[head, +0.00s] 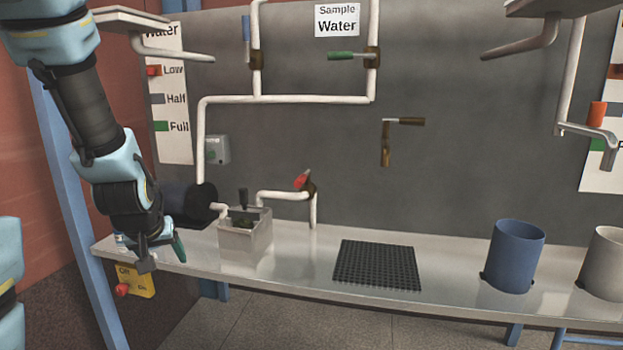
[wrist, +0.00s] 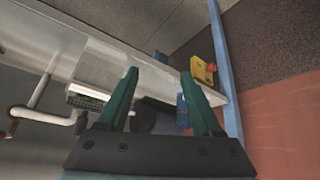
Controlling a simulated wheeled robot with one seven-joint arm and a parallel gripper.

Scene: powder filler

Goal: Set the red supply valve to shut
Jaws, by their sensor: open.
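The red valve handle (head: 302,180) sits on a brown valve body where the low white pipe bends down towards the bench, left of centre in the head view. The handle is tilted, rising to the right. My gripper (head: 163,260) is over the bench's left end, well to the left of the valve and apart from it. Its green fingers are spread and empty in the wrist view (wrist: 160,74).
A grey box with a black lever (head: 245,235) stands between my gripper and the valve. A yellow Off/On box (head: 140,281) with a red knob is below the bench edge. Blue (head: 246,28) and green (head: 341,56) handles are higher up. A black mat (head: 377,264) lies right.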

